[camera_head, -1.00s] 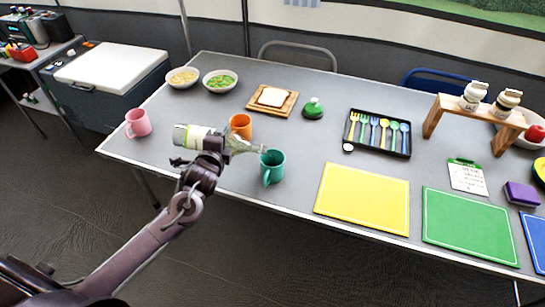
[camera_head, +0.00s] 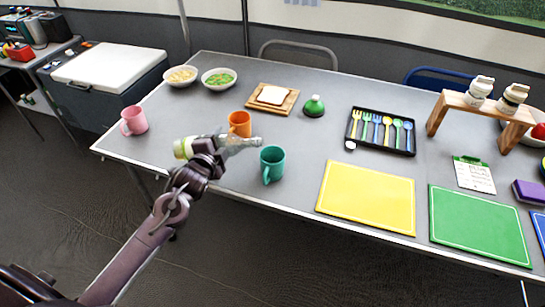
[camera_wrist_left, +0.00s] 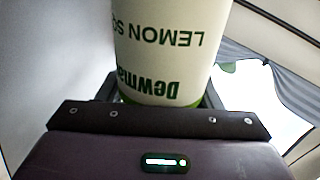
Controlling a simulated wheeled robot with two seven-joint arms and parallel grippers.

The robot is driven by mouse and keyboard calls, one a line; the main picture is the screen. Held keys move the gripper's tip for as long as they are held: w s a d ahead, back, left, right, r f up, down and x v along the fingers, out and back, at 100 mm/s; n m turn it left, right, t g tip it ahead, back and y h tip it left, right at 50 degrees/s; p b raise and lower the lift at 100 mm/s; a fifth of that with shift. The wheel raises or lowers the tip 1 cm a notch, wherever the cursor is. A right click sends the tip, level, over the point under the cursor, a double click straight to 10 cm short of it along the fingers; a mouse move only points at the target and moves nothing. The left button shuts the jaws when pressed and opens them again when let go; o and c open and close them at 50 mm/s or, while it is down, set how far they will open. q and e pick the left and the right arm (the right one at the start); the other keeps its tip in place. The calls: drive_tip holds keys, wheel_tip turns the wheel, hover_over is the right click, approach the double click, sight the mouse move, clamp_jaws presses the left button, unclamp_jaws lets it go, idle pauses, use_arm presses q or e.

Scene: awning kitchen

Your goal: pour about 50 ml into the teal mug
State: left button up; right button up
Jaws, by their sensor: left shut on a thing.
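The teal mug (camera_head: 273,165) stands upright on the table near its front edge, empty-looking from here, though its inside is hard to see. My left gripper (camera_head: 212,152) is shut on a clear bottle (camera_head: 235,143) with a pale label and green ends. The bottle lies nearly level above the table, neck to the right and slightly up. Its mouth is close to the teal mug's rim, a little above and behind it in the picture. In the left wrist view the bottle's label (camera_wrist_left: 165,50) reads "LEMON SQ" upside down. My right gripper is not in view.
An orange mug (camera_head: 240,123) stands just behind the bottle. A pink mug (camera_head: 134,120) is at the left. A yellow mat (camera_head: 367,197) lies right of the teal mug.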

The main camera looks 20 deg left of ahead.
use_arm(q)
drive_tip(key=shift+f, duration=0.15)
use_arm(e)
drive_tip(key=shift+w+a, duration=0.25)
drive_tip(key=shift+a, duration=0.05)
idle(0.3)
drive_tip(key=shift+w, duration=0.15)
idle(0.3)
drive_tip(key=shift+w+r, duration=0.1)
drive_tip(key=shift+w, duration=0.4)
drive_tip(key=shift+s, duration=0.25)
